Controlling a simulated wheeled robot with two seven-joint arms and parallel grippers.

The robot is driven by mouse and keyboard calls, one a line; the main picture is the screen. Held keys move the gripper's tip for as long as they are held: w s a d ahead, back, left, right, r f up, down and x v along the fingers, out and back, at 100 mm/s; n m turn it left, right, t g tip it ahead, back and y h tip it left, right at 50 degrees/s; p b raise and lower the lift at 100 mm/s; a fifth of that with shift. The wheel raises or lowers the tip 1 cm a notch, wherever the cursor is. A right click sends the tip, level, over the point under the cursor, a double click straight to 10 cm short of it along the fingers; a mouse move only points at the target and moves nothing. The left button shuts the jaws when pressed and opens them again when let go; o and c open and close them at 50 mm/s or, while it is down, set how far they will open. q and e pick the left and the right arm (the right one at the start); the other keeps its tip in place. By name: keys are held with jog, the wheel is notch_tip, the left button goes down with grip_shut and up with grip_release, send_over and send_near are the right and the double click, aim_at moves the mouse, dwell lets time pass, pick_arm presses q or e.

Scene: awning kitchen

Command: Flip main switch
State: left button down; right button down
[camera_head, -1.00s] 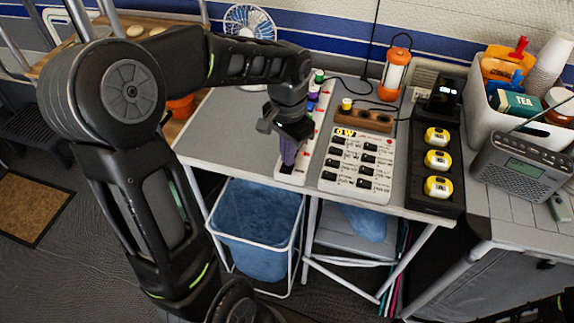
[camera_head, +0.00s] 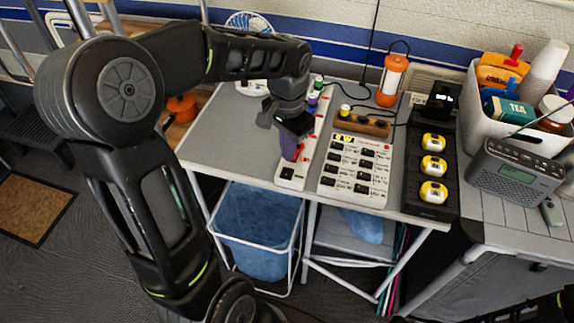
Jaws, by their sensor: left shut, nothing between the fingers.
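A long white power strip (camera_head: 313,150) with small red switches lies on the grey table. Colored plugs stand at its far end. At its near end is a black rocker switch (camera_head: 287,173), which looks like the main switch; its position is too small to tell. My left gripper (camera_head: 292,153) is shut and empty, pointing down over the strip just behind the black switch. Its fingers hide part of the strip, and I cannot tell whether they touch it. My right gripper is not in view.
Right of the strip is a white panel (camera_head: 351,185) with black switches. Beyond it is a black tray (camera_head: 446,180) with yellow-and-white round items. An orange lantern (camera_head: 391,80) stands behind. The table's left part (camera_head: 232,125) is clear.

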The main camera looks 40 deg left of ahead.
pick_arm(q)
jog(key=shift+r+p, duration=0.8)
jog(key=shift+r, duration=0.55)
